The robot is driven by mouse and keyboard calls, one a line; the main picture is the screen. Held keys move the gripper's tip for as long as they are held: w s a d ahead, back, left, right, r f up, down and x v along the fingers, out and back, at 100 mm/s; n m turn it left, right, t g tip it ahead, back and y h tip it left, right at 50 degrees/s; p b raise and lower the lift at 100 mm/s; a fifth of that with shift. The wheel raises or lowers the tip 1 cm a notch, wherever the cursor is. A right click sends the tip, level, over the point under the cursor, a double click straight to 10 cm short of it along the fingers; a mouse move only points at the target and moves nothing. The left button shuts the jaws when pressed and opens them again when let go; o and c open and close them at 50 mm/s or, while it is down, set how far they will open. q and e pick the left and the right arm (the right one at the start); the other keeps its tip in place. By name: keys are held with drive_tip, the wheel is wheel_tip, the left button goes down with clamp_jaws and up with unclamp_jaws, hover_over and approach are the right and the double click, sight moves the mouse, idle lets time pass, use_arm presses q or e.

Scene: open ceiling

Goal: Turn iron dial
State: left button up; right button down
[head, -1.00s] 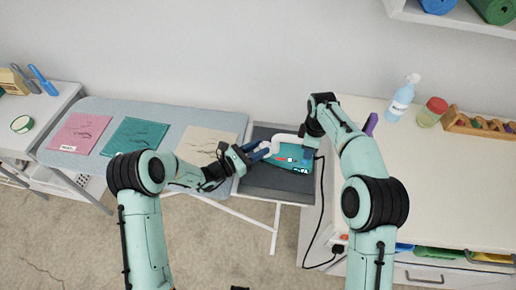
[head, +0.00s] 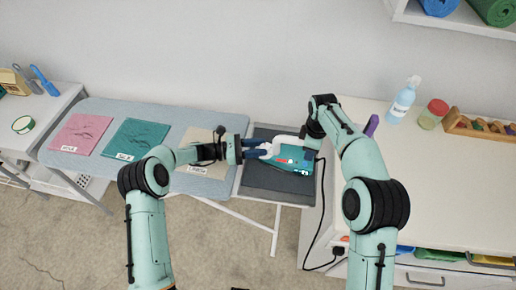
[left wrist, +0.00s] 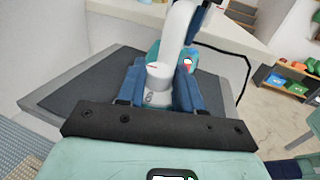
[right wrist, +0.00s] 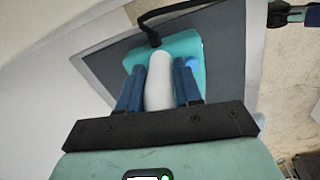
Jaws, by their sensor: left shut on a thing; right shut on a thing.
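The iron, with a teal body (head: 300,163) and a white handle (head: 284,140), rests on the dark grey pad (head: 268,180) at the right end of the ironing board. My left gripper (head: 262,148) comes in from the left. In the left wrist view its blue fingers are shut on the iron's white round dial (left wrist: 158,76), which bears a red mark. My right gripper (head: 309,147) is above the iron's right end. In the right wrist view its fingers are shut on the white handle (right wrist: 158,82). The fingers partly hide the iron in the head view.
Pink (head: 79,133), teal (head: 135,139) and beige (head: 203,152) cloths lie on the board. A black cord (head: 318,225) hangs between the board and the white cabinet (head: 440,190). A spray bottle (head: 402,100) and a jar (head: 432,114) stand on the cabinet.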

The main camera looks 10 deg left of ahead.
use_arm(q)
drive_tip(key=shift+w+r+m+g+h, duration=0.1)
drive_tip(key=shift+w+m+g+h, duration=0.1)
drive_tip(key=shift+m+g, duration=0.8)
drive_tip(key=shift+w+r+m+g+h, duration=0.15)
drive_tip(key=shift+m+g, duration=0.35)
drive_tip(key=shift+g, duration=1)
drive_tip(key=shift+f+m+g, duration=0.1)
drive_tip(key=shift+m+g, duration=0.2)
drive_tip(key=o, duration=1)
drive_tip(key=shift+o, duration=0.2)
drive_tip(key=shift+f, duration=0.1)
drive_tip(key=shift+a, duration=0.1)
drive_tip(key=a, duration=0.5)
drive_tip(key=shift+w+a, duration=0.15)
drive_tip(key=shift+a, duration=1.05)
